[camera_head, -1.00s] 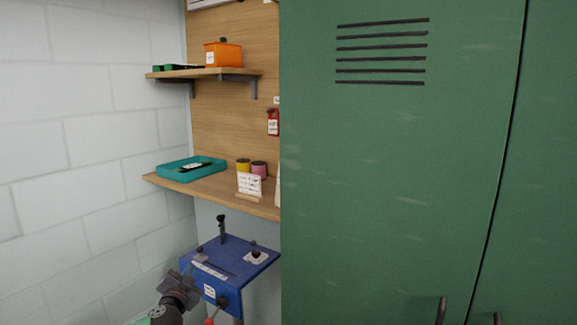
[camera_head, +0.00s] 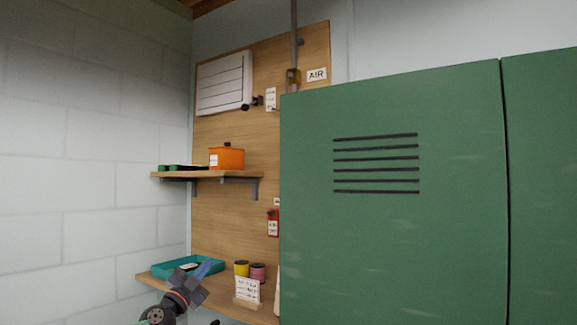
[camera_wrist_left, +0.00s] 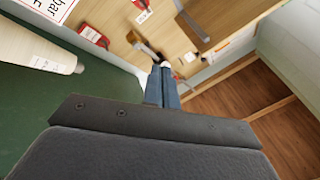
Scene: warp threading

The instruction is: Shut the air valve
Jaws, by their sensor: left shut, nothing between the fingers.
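A vertical pipe (camera_head: 294,35) runs down the wooden back board beside a sign reading AIR (camera_head: 316,75). A small brownish fitting (camera_head: 293,77), seemingly the air valve, sits on the pipe at the top edge of the green locker. The pipe below it is hidden by the locker, and its handle position is too small to tell. My left gripper (camera_head: 208,267) is shut and empty, in front of the lower shelf, well below and left of the fitting. Its blue fingers also show together in the left wrist view (camera_wrist_left: 163,90). My right gripper is out of view.
The green locker (camera_head: 380,240) fills the right side. The lower shelf (camera_head: 155,281) holds a teal tray (camera_head: 160,272), yellow and pink spools and a card. The upper shelf (camera_head: 225,175) carries an orange box (camera_head: 227,158). A white louvred panel (camera_head: 224,84) hangs above.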

